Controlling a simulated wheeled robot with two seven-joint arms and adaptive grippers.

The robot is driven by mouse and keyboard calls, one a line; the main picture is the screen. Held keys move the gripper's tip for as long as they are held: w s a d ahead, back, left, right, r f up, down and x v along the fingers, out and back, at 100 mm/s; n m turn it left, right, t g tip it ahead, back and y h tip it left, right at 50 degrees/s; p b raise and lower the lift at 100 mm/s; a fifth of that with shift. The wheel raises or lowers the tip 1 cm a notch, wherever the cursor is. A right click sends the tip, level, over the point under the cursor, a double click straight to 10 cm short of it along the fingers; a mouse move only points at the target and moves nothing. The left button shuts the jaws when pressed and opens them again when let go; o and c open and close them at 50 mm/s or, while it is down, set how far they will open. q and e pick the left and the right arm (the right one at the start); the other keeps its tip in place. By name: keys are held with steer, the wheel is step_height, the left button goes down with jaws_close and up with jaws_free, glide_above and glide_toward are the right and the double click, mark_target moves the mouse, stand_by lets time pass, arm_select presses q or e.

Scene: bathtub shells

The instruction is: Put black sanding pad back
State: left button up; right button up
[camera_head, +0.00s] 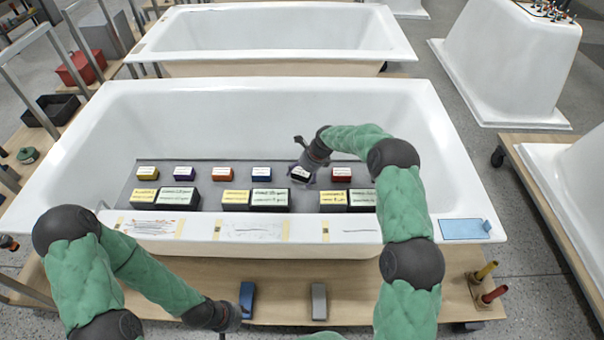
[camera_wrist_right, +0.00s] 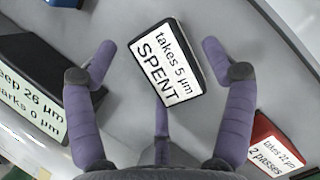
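A black sanding pad (camera_head: 301,173) is in the back row of small blocks inside the front bathtub, on its grey mat. In the right wrist view the pad (camera_wrist_right: 167,62) has a white label reading "takes 5 µm SPENT" and sits turned between my fingers. My right gripper (camera_head: 303,166) is over it. In the wrist view its purple fingers (camera_wrist_right: 158,62) are spread wide, with visible gaps to the pad. My left gripper (camera_head: 227,318) is low at the front, by the wooden board; its fingers are mostly out of frame.
Larger labelled blocks (camera_head: 178,198) stand in front. The tub rim (camera_head: 300,245) bears taped paper strips. A blue block (camera_head: 247,299) and grey block (camera_head: 319,301) are on the board.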

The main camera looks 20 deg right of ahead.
steer(key=p+v, duration=0.3)
steer(key=v, duration=0.9)
